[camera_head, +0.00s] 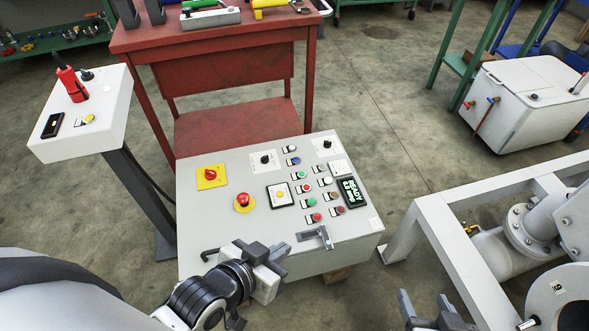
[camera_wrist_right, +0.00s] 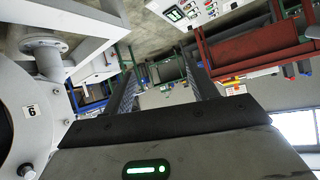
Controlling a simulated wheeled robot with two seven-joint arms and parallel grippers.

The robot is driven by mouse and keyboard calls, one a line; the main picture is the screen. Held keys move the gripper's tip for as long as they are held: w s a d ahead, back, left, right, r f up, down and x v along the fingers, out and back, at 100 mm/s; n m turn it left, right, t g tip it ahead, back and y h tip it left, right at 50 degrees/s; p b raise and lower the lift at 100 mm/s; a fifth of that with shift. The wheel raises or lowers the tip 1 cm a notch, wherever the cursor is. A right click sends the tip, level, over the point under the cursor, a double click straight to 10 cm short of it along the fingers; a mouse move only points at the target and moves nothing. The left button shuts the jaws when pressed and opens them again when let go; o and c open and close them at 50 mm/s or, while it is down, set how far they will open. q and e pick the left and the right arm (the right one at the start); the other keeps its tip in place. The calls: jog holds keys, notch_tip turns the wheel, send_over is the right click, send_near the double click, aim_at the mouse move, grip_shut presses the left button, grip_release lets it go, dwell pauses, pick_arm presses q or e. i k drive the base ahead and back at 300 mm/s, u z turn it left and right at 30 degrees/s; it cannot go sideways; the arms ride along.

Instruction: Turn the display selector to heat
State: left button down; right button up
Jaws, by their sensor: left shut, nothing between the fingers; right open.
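The grey control panel (camera_head: 222,220) stands in the middle of the head view, with a lit green display (camera_head: 352,192) on its right side. Two black selector knobs sit on white plates, a left knob (camera_head: 265,159) and a right knob (camera_head: 327,143). Their labels are too small to read, so I cannot tell which is the display selector. My left gripper (camera_head: 276,252) is shut and empty by the panel's front edge, away from both knobs. My right gripper (camera_head: 427,303) is open and empty, right of the panel; its two fingers also show in the right wrist view (camera_wrist_right: 158,88).
A red emergency button (camera_head: 243,201), a red selector (camera_head: 210,174) and several push buttons share the panel. A metal latch handle (camera_head: 325,237) is at its front edge. A red workbench (camera_head: 215,45) stands behind. A grey frame (camera_head: 440,225) with pipes is at right.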

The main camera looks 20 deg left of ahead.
aim_at(326, 145)
jog(key=u, duration=0.15)
jog(key=i, duration=0.5)
jog(key=u, duration=1.7)
